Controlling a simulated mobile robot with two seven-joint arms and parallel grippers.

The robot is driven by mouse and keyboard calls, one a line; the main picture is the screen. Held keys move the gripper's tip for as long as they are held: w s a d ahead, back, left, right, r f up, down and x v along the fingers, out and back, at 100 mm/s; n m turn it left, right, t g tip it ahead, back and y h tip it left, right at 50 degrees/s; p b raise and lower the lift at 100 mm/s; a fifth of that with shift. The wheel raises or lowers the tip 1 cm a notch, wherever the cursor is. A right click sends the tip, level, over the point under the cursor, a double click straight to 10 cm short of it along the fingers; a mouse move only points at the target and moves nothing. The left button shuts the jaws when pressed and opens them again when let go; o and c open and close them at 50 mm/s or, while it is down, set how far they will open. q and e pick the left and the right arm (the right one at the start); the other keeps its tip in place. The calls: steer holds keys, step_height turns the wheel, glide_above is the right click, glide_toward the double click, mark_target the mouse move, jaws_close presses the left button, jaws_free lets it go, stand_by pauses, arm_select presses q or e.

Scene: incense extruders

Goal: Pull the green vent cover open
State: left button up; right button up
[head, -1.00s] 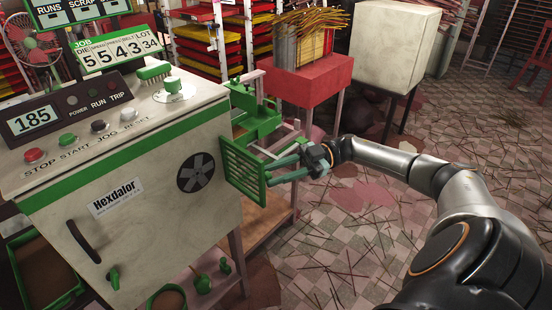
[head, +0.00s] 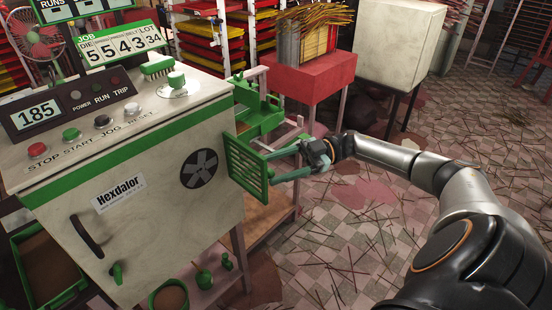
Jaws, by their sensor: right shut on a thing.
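The green vent cover (head: 247,163) is a slatted panel in a green frame. It stands at the right side of the pale Hexdalor machine and sticks out from it at an angle. My right gripper (head: 269,168) comes in from the right with its two long teal fingers at the cover's right edge. It is shut on the cover; the exact contact at the fingertips is hard to make out. My left gripper is not in view.
The Hexdalor machine (head: 160,125) fills the left. A green mechanism (head: 262,118) sits behind the cover. A red stand (head: 308,78) with incense sticks and a white box (head: 400,40) stand behind. The tiled floor (head: 350,240) on the right has scattered sticks.

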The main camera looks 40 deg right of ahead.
steer(key=shift+d+f, duration=0.1)
steer(key=b+v, duration=0.4)
steer(key=v, duration=0.8)
steer(key=shift+d, duration=0.15)
stand_by(0.4)
